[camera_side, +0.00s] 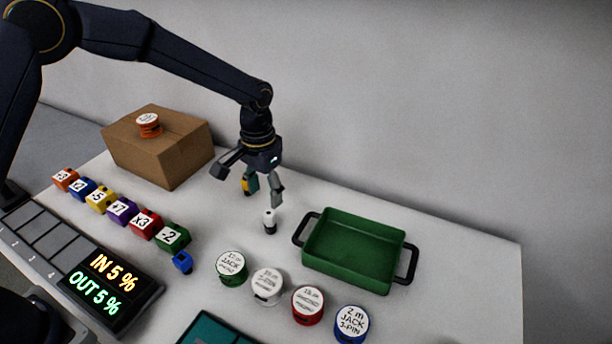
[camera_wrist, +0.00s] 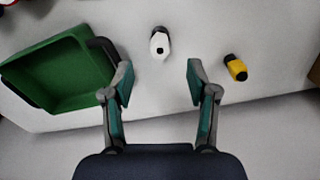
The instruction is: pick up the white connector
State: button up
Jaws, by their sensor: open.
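The white connector (camera_side: 269,221), white with a dark end, stands on the white table in the side view. In the wrist view the white connector (camera_wrist: 159,44) lies beyond the fingertips, roughly centred between them. My gripper (camera_side: 262,194) is open and empty, just above and slightly left of the connector in the side view. Both fingers of my gripper (camera_wrist: 160,75) show apart in the wrist view, and neither touches the connector.
A yellow connector (camera_wrist: 236,68) lies right of the fingers in the wrist view. A green tray (camera_side: 350,249) with dark handles stands right of the white connector. Several labelled spools (camera_side: 267,286) and a blue connector (camera_side: 182,263) are in front. A cardboard box (camera_side: 160,152) stands behind left.

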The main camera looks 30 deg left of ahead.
aim_at(269, 213)
jog(key=f, duration=1)
jog(key=shift+w+f, duration=0.15)
jog(key=shift+w, duration=0.05)
jog(key=shift+c, duration=0.2)
grip_shut()
